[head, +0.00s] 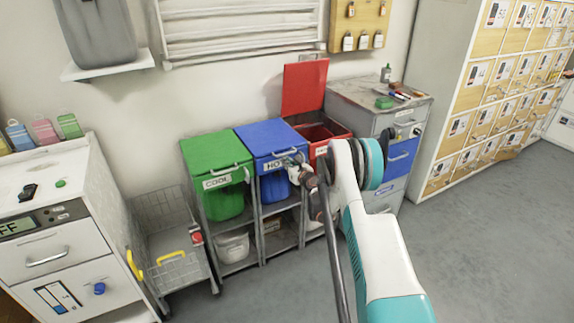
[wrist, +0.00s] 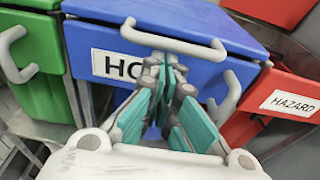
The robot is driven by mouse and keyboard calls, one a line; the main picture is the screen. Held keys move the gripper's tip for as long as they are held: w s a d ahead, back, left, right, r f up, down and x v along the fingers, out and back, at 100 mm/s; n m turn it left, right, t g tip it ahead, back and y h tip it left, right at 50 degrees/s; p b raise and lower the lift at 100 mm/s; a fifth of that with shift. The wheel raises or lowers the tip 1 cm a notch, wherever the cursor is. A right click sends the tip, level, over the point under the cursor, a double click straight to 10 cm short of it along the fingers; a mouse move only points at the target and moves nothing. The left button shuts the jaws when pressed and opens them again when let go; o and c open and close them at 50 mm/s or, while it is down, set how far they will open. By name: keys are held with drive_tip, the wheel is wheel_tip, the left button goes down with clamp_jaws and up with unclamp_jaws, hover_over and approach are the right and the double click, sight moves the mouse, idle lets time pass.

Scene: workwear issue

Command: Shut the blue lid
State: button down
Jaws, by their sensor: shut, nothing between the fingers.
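The blue lid (head: 265,137) lies down over the middle bin, about level with the green lid beside it. In the wrist view the blue lid (wrist: 225,27) has a pale bar handle (wrist: 172,42) along its front edge. Below it is a white label, partly hidden by my fingers, with "HO" readable. My gripper (wrist: 170,65) is shut and empty in front of the label, its tips close under the handle. I cannot tell whether they touch. In the head view my gripper (head: 297,165) is at the front of the blue lid.
The green lid (head: 213,150) lies down on the left bin. The red lid (head: 304,87) stands upright on the right bin, labelled "HAZARD" in the wrist view. A wire trolley (head: 170,240) stands left, a grey cabinet (head: 360,100) right. Floor in front is clear.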

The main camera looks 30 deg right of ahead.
drive_tip(key=shift+r, duration=0.15)
drive_tip(key=w+r+g+p, duration=0.1)
drive_tip(key=w+r+p, duration=0.2)
drive_tip(key=r, duration=0.6)
drive_tip(key=w+r+g+p, duration=0.1)
drive_tip(key=w+r+p, duration=0.3)
drive_tip(key=r, duration=0.6)
drive_tip(key=w+r+g+p, duration=0.1)
drive_tip(key=w+r+p, duration=0.2)
drive_tip(key=r, duration=0.7)
drive_tip(key=shift+w+a+p, duration=0.2)
drive_tip(key=shift+w+p, duration=0.1)
drive_tip(key=shift+p, duration=0.85)
